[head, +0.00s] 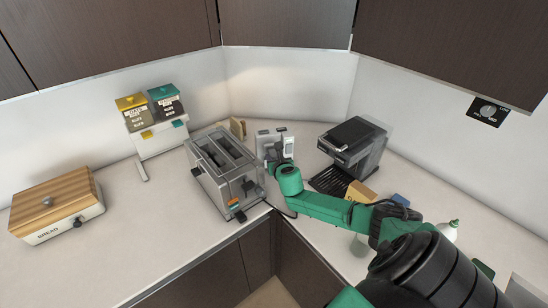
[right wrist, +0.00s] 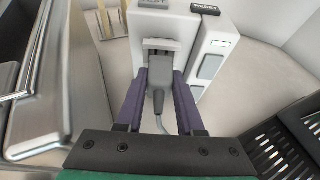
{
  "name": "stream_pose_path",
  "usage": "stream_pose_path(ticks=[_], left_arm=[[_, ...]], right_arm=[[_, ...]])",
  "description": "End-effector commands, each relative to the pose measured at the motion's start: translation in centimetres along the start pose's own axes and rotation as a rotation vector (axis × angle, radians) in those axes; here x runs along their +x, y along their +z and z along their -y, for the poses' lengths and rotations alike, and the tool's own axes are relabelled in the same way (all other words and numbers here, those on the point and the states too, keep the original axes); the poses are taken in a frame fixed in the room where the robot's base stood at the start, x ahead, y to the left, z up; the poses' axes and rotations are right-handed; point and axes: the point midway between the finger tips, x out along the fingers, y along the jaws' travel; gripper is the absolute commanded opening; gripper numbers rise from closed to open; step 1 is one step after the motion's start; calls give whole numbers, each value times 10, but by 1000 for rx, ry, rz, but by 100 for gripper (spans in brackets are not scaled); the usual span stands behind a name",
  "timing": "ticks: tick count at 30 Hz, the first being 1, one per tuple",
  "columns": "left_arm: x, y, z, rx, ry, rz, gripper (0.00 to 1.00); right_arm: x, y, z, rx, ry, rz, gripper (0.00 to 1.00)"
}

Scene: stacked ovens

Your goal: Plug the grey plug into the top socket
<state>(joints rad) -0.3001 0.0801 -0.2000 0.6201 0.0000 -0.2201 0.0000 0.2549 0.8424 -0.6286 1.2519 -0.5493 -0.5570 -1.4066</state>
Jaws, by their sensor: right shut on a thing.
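The grey plug (right wrist: 160,72) sits between the two purple fingers of my right gripper (right wrist: 159,85) in the right wrist view, its cord trailing down. The gripper is shut on it. The plug's front end is at the face of a light grey socket block (right wrist: 180,25), just below a recessed opening (right wrist: 163,46). I cannot tell whether its prongs are in a socket. In the head view my right gripper (head: 276,157) is in front of the socket block (head: 264,136) in the back corner and hides the plug. My left gripper is not in view.
A metal toaster (head: 222,172) stands close left of the gripper. A coffee machine (head: 354,145) with a black drip tray stands to the right. A bread box (head: 57,207) and two dispensers (head: 150,115) are farther left. The counter front left is clear.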

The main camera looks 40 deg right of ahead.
Motion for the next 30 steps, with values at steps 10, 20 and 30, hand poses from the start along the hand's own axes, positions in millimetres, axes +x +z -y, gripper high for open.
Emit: stream_pose_path(ticks=[10, 20, 30], left_arm=[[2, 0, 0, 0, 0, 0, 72], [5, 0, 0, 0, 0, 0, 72], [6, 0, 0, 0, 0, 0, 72]], right_arm=[[3, 1, 0, -1, 0, 1, 0], [11, 4, 0, -1, -1, 0, 0], [13, 5, 0, -1, 0, 0, 71]])
